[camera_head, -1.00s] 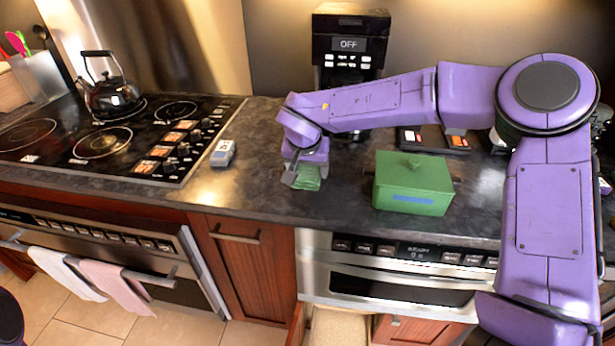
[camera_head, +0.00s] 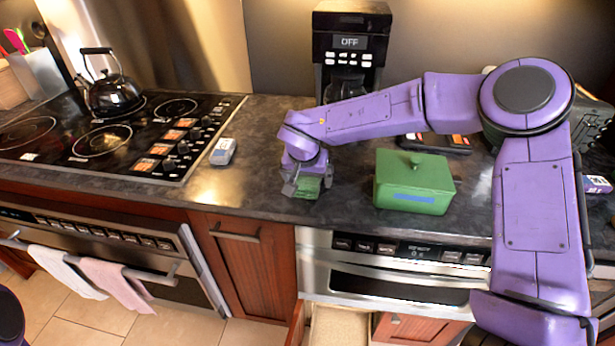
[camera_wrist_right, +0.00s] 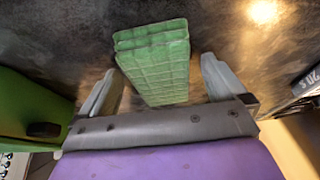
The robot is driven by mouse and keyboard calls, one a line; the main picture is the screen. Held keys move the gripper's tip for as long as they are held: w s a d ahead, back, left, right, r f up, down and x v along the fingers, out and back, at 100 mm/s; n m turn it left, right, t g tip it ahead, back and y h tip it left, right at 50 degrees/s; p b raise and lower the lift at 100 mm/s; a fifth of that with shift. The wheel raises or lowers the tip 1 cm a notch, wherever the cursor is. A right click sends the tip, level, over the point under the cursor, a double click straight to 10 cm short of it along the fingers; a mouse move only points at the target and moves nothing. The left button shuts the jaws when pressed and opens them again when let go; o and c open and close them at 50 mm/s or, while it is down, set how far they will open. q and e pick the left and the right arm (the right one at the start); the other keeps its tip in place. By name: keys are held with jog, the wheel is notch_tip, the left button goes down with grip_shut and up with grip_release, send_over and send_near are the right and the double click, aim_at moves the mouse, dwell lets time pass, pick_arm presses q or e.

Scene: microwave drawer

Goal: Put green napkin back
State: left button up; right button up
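The green napkin (camera_head: 308,187), a folded stack with a grid texture, is at the counter's front part, left of the green box. In the right wrist view the napkin (camera_wrist_right: 155,62) lies between the two spread fingers, with a gap on each side. My right gripper (camera_head: 308,186) is low over the counter around the napkin, fingers open; the fingers (camera_wrist_right: 160,85) also show in the wrist view. Part of the napkin is hidden by the gripper in the head view. My left gripper is not in view.
A lidded green box (camera_head: 414,183) stands just right of the gripper. A coffee maker (camera_head: 350,45) is behind. A small grey device (camera_head: 223,152) lies left, beside the stovetop (camera_head: 100,140). An open drawer (camera_head: 335,328) shows below the microwave (camera_head: 395,280).

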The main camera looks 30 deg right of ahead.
jog(key=v, duration=1.2)
jog(key=shift+r, duration=0.2)
jog(key=shift+d, duration=0.15)
